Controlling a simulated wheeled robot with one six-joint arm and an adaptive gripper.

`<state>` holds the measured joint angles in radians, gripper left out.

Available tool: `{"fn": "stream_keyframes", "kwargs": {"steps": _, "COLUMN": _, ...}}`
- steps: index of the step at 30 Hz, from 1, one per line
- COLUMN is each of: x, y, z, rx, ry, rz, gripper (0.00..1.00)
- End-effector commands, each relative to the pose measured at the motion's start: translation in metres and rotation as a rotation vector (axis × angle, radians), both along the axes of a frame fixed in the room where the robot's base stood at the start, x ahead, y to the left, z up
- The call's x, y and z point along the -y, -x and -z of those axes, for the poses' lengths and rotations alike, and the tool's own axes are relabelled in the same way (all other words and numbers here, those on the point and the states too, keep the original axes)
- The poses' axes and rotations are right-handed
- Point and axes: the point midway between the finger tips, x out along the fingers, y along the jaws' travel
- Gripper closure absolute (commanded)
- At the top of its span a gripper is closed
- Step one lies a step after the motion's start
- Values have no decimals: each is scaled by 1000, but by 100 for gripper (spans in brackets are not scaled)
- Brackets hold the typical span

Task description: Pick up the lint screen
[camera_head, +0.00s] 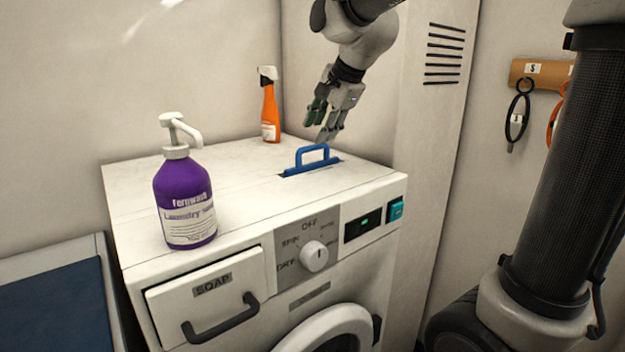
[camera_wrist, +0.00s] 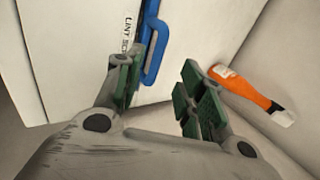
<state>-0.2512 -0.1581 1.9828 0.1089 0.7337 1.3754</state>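The lint screen (camera_head: 312,155) shows as a blue loop handle standing up from a slot in the top of the white washing machine (camera_head: 240,187). In the wrist view the blue handle (camera_wrist: 155,50) lies beside the left finger, next to printed lettering that starts "LINT". My gripper (camera_head: 323,125) is above and just behind the handle, pointing down. In the wrist view my gripper (camera_wrist: 160,100) is open, with green pads apart and nothing between them. The part of the screen below the slot is hidden.
A purple laundry soap pump bottle (camera_head: 185,200) stands at the machine's front left. An orange spray bottle (camera_head: 270,108) stands at the back corner, and also shows in the wrist view (camera_wrist: 245,90). A key rack (camera_head: 535,72) hangs on the right wall. The machine top around the handle is clear.

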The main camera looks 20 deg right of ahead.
Motion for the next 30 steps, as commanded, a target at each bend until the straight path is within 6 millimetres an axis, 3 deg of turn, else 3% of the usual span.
{"fn": "stream_keyframes", "kwargs": {"steps": 15, "x": -13, "y": -32, "z": 60, "rx": -5, "ry": -1, "rz": 4, "gripper": 61}}
{"fn": "stream_keyframes", "kwargs": {"steps": 24, "x": -15, "y": -36, "z": 66, "rx": -2, "ry": -2, "rz": 4, "gripper": 61}}
{"fn": "stream_keyframes", "kwargs": {"steps": 30, "x": -15, "y": -36, "z": 66, "rx": -2, "ry": -2, "rz": 4, "gripper": 96}}
